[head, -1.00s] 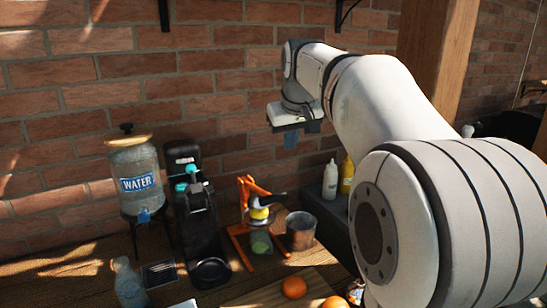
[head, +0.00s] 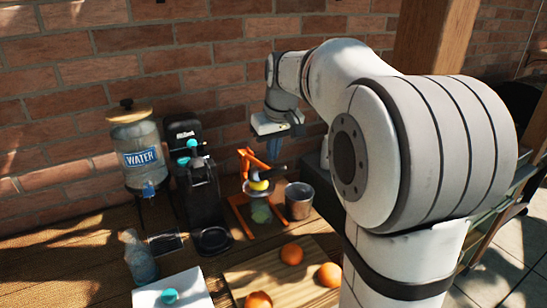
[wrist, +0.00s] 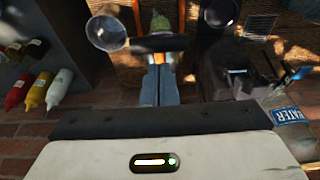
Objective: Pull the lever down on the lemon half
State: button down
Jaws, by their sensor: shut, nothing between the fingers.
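An orange hand juicer (head: 237,205) stands on the table in the head view, with a yellow lemon half (head: 259,185) at its middle. Its orange lever (head: 252,160) is raised above the lemon and slopes down to the right. The lever's dark handle (wrist: 158,43) lies crosswise just beyond my fingertips in the wrist view. My gripper (head: 273,150) is shut and empty, pointing down close above the handle; its blue fingers also show in the wrist view (wrist: 160,84). I cannot tell whether the fingers touch the handle. A green glass (head: 261,213) is under the juicer.
A metal cup (head: 299,201) stands right of the juicer. A black coffee machine (head: 196,190) and a water dispenser (head: 137,150) stand left. A cutting board (head: 262,279) with oranges (head: 292,253) lies in front. Sauce bottles (wrist: 39,91) show in the wrist view. The brick wall is behind.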

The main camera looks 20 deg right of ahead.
jog(key=shift+s+f, duration=0.15)
jog(key=shift+f, duration=1.15)
